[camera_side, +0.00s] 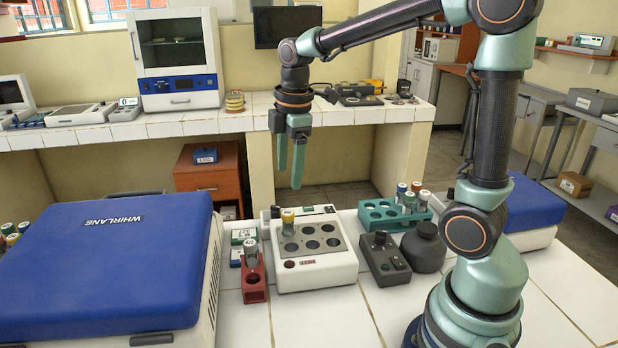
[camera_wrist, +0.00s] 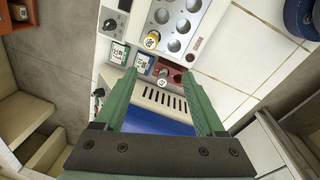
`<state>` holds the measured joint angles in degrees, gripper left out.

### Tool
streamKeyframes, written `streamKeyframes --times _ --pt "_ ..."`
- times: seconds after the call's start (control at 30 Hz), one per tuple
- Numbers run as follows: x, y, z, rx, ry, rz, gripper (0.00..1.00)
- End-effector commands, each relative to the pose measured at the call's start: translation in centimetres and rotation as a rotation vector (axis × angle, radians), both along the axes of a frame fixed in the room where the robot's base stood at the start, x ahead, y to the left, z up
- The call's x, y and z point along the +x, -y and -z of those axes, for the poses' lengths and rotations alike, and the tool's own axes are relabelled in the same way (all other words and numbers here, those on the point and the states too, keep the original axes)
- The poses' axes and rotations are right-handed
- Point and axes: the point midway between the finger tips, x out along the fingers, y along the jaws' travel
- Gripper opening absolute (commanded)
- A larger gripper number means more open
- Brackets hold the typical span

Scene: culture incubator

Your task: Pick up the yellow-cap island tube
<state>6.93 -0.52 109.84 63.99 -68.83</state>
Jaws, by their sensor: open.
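My gripper (camera_side: 290,178) is open and empty, fingers pointing down, above the unit's back edge and clear of the tube in the side view. In the wrist view the cap lies beyond the fingertips of my gripper (camera_wrist: 158,77). The tube's lower part is hidden in the well.
A red holder (camera_side: 255,287) with a grey-cap tube (camera_side: 251,252) stands left of the unit. A teal rack (camera_side: 378,216) with several tubes, a dark control box (camera_side: 385,262) and a dark bottle (camera_side: 423,248) stand right. A large blue-lidded machine (camera_side: 100,265) fills the left. Free tiles lie in front.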

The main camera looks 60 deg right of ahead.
Motion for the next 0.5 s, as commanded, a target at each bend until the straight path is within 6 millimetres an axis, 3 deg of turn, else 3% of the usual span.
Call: streamKeyframes --times 0.2,0.37,0.5 --pt "2.2 1.5 2.3 -0.007 -0.098 -0.27 0.72" --pt "2.6 1.9 3.2 -0.005 -0.12 -0.341 0.72" --pt "2.6 1.9 5.0 -0.005 -0.122 -0.347 0.72"
